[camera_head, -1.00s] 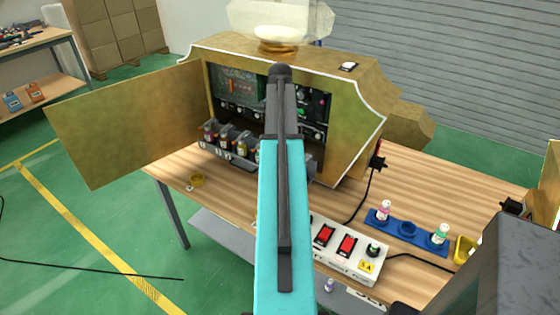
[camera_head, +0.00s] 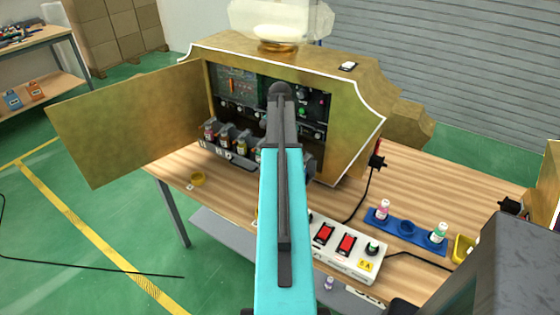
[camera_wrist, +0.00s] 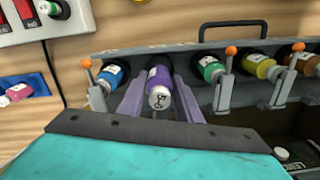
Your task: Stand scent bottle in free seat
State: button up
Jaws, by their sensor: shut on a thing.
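The scent bottle (camera_wrist: 160,84) is purple with a pale, marked end and shows in the wrist view. In the head view my arm hides the gripper and the purple bottle; the rack's other bottles, such as a yellow one (camera_head: 242,145), show inside the open gold machine (camera_head: 350,110).
Orange-tipped posts (camera_wrist: 229,70) stand between rack bottles, close to my fingers. A blue tray (camera_head: 422,240) on the table (camera_head: 440,195) holds a pink bottle (camera_head: 382,209) and a green-banded one (camera_head: 438,233), with an empty seat between. A white switch box (camera_head: 335,260) stands in front.

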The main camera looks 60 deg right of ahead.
jog(key=shift+f+p, duration=0.3)
jog(key=shift+f, duration=1.6)
jog(key=shift+f, duration=0.1)
jog(key=o, duration=1.2)
jog(key=shift+r+b, duration=1)
jog(key=shift+r, duration=5.15)
jog(key=shift+s, duration=0.1)
